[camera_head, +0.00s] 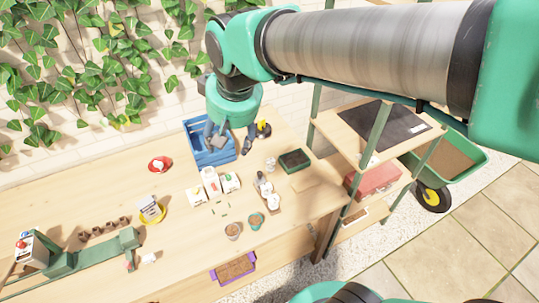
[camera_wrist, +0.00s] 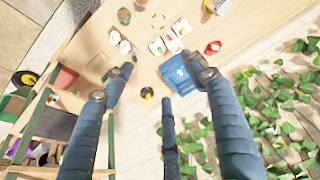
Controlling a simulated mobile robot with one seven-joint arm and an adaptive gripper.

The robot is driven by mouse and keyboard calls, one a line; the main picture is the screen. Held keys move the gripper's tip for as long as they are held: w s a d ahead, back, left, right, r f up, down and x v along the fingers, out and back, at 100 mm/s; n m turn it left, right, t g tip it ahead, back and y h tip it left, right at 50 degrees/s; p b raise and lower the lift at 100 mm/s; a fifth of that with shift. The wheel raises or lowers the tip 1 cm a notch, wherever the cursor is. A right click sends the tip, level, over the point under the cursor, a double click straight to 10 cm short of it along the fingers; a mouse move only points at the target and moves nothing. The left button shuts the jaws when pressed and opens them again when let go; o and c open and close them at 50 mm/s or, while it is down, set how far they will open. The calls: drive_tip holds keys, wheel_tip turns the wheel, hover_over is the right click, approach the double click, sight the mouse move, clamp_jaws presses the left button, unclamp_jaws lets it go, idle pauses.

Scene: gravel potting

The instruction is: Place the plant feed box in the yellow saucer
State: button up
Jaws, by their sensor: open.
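A white box with dark print (camera_head: 149,207) stands in the yellow saucer (camera_head: 163,217) at the left middle of the bench. Its label is too small to read, so I cannot be sure it is the plant feed box. The box (camera_wrist: 214,5) also shows at the top of the wrist view, partly cut off. My gripper (camera_head: 229,140) is open, its fingers spread wide and empty, above the blue crate, well to the right of the saucer. The spread fingers (camera_wrist: 164,86) also show in the wrist view.
The blue crate (camera_head: 196,127) stands at the back. Several white packets (camera_head: 211,183) stand mid-bench. A red saucer (camera_head: 153,169) holds a small white thing. Bare wood surrounds the yellow saucer.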

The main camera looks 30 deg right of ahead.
drive_tip(key=s+d, duration=0.3)
drive_tip(key=s, duration=0.4)
drive_tip(key=s+d+f+m+t, duration=0.1)
drive_tip(key=s+d, duration=0.2)
drive_tip(key=s, duration=0.4)
drive_tip(key=shift+t+h, duration=0.3)
drive_tip(key=shift+d, duration=0.1)
drive_tip(key=shift+f+b, duration=0.5)
drive_tip(key=shift+f, duration=0.05)
